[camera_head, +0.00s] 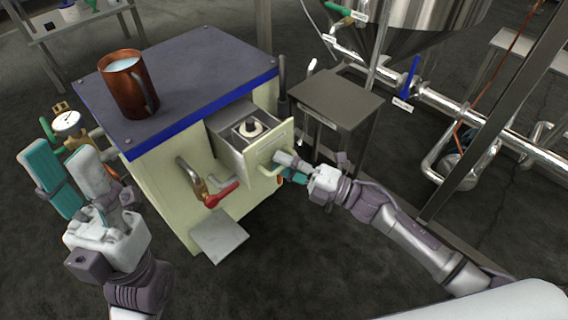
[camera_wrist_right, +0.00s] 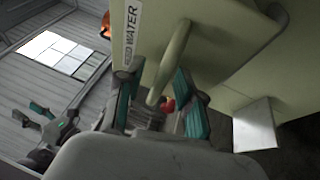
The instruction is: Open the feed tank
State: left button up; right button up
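A pale cream cabinet (camera_head: 170,200) with a dark blue-edged top has a drawer-like unit (camera_head: 232,150) standing out of its front. A white round part (camera_head: 250,127) sits inside it. The unit's front has a pale bar handle (camera_head: 268,170), also in the right wrist view (camera_wrist_right: 168,65), beside a label reading "WATER" (camera_wrist_right: 131,35). My right gripper (camera_head: 285,168) is at this handle; in the wrist view its teal-padded fingers (camera_wrist_right: 160,100) are apart, one on either side of the handle. My left gripper (camera_head: 68,165) is open and empty, left of the cabinet. I cannot tell which thing is the feed tank.
A copper mug (camera_head: 127,85) with pale liquid stands on the cabinet top. A red-handled valve (camera_head: 220,194) juts from its front above a grey plate (camera_head: 220,236). A small metal table (camera_head: 335,100), a conical steel tank (camera_head: 420,25) and pipes stand at right.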

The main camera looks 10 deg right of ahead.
jog(key=v, duration=1.2)
